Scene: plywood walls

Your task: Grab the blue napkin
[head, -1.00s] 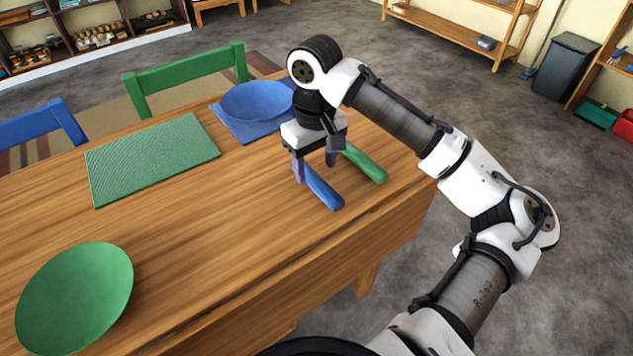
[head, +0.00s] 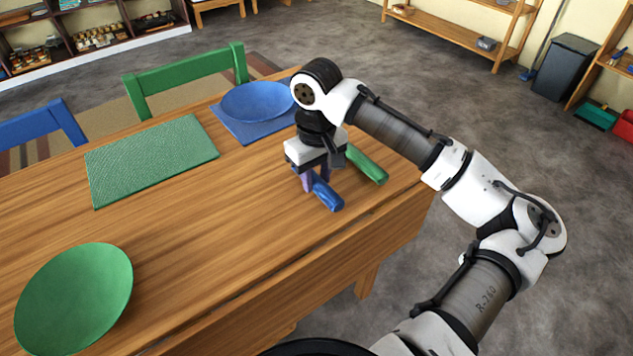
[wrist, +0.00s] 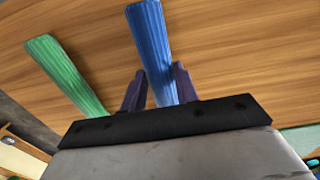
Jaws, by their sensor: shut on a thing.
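A rolled blue napkin (head: 328,194) lies on the wooden table near its right end. My gripper (head: 312,184) is lowered over it with its purple fingers shut on the blue napkin. In the wrist view the blue napkin (wrist: 152,50) runs between the two fingers of my gripper (wrist: 153,85). Part of the napkin is hidden under the gripper in the head view. It appears to rest on the tabletop.
A rolled green napkin (head: 367,164) lies just right of the blue one. A blue plate (head: 257,100) on a blue placemat (head: 228,124) is behind. A green placemat (head: 150,160) and a green plate (head: 75,300) are left. The table middle (head: 200,235) is clear.

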